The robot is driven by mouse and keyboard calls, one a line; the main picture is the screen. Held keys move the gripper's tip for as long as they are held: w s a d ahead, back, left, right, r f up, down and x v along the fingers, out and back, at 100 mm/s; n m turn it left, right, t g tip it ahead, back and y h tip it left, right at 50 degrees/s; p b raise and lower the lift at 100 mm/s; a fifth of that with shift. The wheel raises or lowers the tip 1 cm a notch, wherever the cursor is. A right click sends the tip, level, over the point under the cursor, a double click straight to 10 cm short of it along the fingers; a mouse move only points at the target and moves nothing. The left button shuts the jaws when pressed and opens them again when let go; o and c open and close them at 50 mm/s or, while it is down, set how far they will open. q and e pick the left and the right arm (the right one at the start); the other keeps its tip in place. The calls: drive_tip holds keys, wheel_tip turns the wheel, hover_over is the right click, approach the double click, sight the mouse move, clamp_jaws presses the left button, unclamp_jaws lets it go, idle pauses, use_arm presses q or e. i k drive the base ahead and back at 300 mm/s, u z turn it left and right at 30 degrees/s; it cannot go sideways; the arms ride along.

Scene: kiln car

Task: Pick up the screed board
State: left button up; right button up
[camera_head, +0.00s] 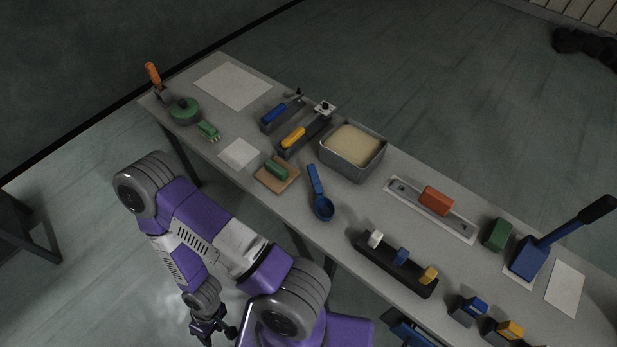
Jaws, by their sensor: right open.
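The long flat grey board with an orange-red block grip, which looks like the screed board (459,222), lies on a pale strip on the right half of the table. Its grip (436,200) stands up from the middle, and nothing touches it. My right gripper (211,332) is at the bottom of the view, left of centre, beside the table's front side and well away from the board. It is open and appears empty, small and dark against the floor. My left gripper is not in view.
The grey table (330,218) crosses diagonally. Near the board stand a sand-filled tub (353,148), a green block (497,234), a blue dark-handled tool (530,258) and a dark rack (394,268). A blue scoop (321,200) lies near the front edge.

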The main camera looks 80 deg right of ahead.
sight(276, 175)
drive_tip(key=k, duration=0.45)
drive_tip(key=z, duration=0.8)
